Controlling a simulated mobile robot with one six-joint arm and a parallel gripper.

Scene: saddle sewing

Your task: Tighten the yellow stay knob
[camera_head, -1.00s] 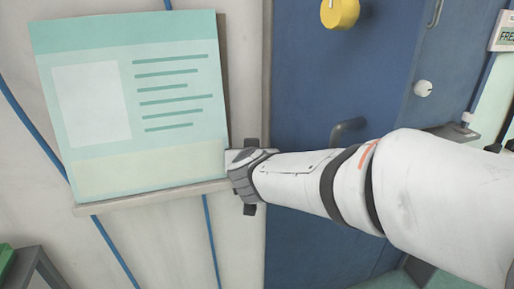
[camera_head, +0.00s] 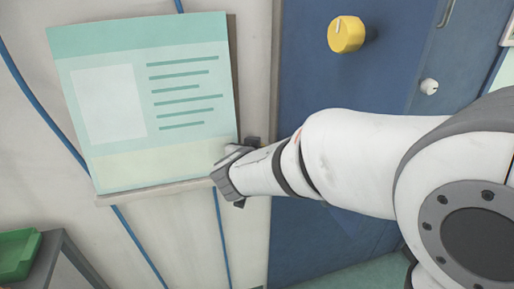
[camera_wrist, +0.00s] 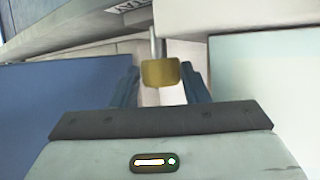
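In the wrist view, a mustard-yellow knob (camera_wrist: 160,73) on a thin grey stem sits ahead, between the lines of my two dark fingers. My gripper (camera_wrist: 160,84) is open, with a gap on each side of the knob; I see no contact. In the head view, my gripper (camera_head: 236,172) is at the lower right edge of the pale green panel (camera_head: 190,142), and its fingertips and this knob are hidden there. A larger round yellow knob (camera_head: 345,34) with a pale mark is on the blue door, above my arm. I cannot tell for certain which is the stay knob.
The blue door (camera_head: 300,75) stands right of the panel and carries a small white knob (camera_head: 429,86). A narrow ledge (camera_head: 150,193) runs under the panel. A green bin (camera_head: 17,255) sits at lower left.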

